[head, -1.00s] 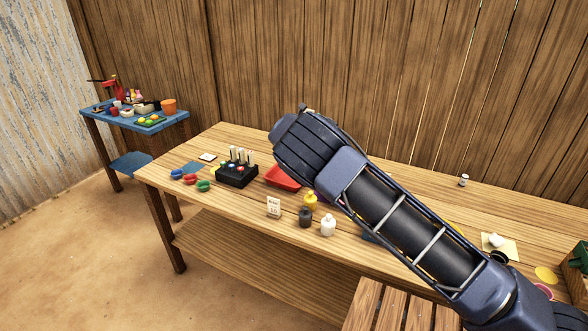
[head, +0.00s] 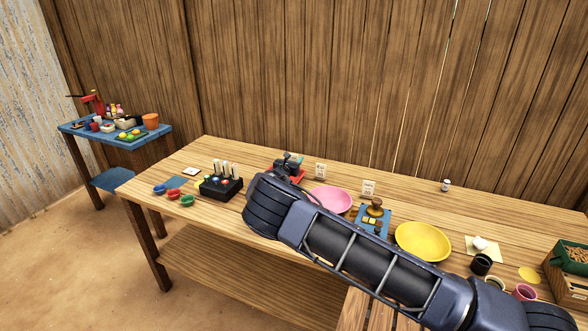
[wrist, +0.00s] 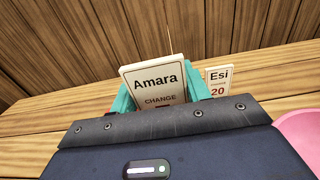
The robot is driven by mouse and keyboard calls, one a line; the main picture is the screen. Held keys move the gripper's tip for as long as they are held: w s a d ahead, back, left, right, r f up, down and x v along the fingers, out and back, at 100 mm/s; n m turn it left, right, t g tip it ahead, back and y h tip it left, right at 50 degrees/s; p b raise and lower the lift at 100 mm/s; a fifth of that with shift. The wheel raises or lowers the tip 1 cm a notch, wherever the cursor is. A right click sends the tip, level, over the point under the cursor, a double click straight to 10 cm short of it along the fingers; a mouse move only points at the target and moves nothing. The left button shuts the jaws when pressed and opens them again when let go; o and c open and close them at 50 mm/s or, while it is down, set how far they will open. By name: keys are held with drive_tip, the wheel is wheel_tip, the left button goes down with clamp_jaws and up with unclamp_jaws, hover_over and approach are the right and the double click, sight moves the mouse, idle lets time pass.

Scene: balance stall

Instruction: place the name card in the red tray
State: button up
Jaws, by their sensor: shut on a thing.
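My gripper (head: 288,164) is shut on the name card (wrist: 157,78), which reads "Amara" and "CHANGE". In the wrist view its teal fingers flank the card, which stands upright and tilts slightly. The lower part of the card is hidden by the gripper body. In the head view the gripper is at the red tray (head: 299,176), at the back of the wooden table. My arm covers most of the tray, and I cannot tell whether the card touches it.
Another card, "Esi 20" (wrist: 218,82), stands just right of the held card. A pink plate (head: 331,198) lies right of the tray. A black rack (head: 221,187) stands left. Further right are a blue scale-like device (head: 372,222) and a yellow plate (head: 423,240).

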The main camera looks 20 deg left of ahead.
sight(292, 159)
drive_tip(key=shift+f, duration=2.1)
drive_tip(key=o, duration=1)
drive_tip(key=shift+f, duration=0.1)
drive_tip(key=s, duration=0.3)
wheel_tip(292, 159, up, 6)
drive_tip(key=shift+f, duration=0.2)
drive_tip(key=shift+r, duration=0.8)
